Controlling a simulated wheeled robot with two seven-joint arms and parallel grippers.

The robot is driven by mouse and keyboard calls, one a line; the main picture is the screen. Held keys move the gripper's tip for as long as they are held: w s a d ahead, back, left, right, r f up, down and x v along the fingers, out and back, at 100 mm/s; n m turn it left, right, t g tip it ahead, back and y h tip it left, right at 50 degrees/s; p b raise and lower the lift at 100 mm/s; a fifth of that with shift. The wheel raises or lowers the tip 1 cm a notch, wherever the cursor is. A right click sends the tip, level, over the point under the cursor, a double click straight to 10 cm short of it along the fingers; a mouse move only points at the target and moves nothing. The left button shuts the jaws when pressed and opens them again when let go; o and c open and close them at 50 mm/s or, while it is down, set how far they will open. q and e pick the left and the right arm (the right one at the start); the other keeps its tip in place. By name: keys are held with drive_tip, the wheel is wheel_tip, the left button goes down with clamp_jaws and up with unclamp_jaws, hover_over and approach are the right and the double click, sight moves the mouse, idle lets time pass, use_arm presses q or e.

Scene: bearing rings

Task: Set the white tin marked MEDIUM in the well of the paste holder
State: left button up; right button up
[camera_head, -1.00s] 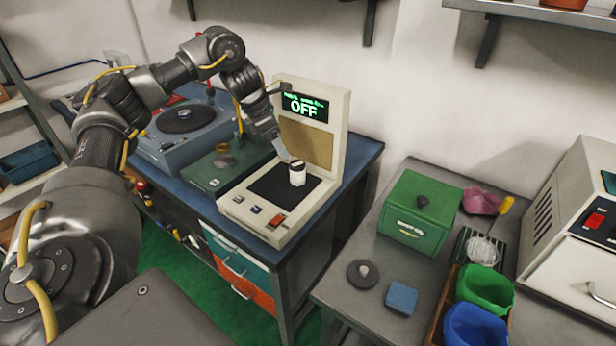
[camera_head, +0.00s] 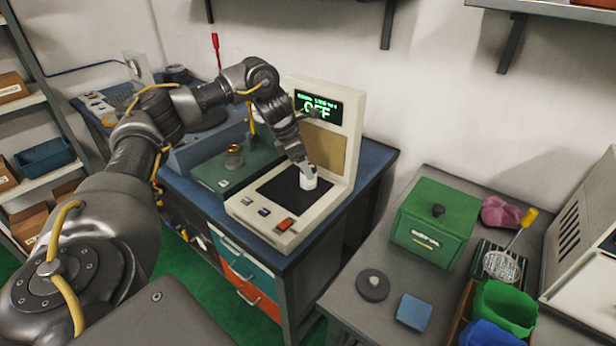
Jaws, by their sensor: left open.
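A small white tin (camera_head: 309,183) stands upright on the black pad (camera_head: 283,193) of the cream machine (camera_head: 253,219). Its marking is too small to read. My left gripper (camera_head: 308,167) points down at the top of the tin, its fingers open and partly covering it. I cannot tell whether they touch it. A green unit with a brass-coloured round piece (camera_head: 234,158) stands left of the cream machine. I cannot tell for sure which thing is the paste holder, and no well shows clearly. My right gripper is not in view.
The cream machine's upright panel has a lit display (camera_head: 318,107) reading OFF, partly behind my arm.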

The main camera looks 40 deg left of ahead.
sight(305, 184)
use_arm(q)
drive_tip(key=x, duration=0.3)
drive_tip(key=p+x, duration=0.1)
drive_tip(key=x, duration=0.1)
drive_tip(key=shift+w+a, duration=0.25)
drive_tip(key=shift+w, duration=0.1)
drive_tip(key=c, duration=1.2)
drive_tip(key=shift+c, duration=0.2)
